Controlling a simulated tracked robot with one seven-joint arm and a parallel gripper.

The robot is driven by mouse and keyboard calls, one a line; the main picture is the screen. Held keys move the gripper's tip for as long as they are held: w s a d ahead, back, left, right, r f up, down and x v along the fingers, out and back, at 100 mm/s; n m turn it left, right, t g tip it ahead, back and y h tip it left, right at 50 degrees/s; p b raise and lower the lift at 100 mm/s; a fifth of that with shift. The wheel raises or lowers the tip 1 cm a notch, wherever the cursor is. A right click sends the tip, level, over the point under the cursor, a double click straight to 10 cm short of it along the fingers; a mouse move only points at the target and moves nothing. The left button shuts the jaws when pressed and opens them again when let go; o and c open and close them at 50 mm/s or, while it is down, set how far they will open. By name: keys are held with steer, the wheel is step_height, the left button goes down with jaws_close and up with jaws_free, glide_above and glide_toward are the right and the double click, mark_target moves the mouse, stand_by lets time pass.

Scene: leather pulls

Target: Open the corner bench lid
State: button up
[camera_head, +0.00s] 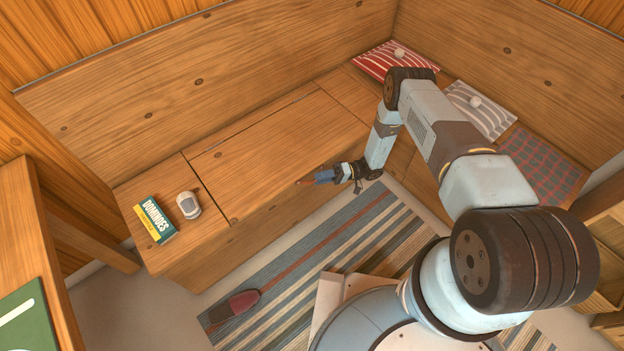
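The corner bench lid (270,135) is a wide wooden panel in the seat top along the back wall. It looks shut, level with the boards on both sides, with dark gaps around it. My gripper (308,181) is at the lid's front edge, right of its middle, pointing left. A small reddish piece shows at its fingertips; I cannot tell whether this is a leather pull or part of the fingers. The fingers are too small to tell open from shut. No other pull shows clearly on the lid.
A dominoes box (154,220) and a grey-white object (188,205) sit on the seat left of the lid. Cushions (395,60) lie along the right bench. A dark red slipper-like object (234,305) lies on the striped rug (290,265). The lid's top is clear.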

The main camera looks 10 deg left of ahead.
steer(key=shift+x, duration=1.4)
jaws_close()
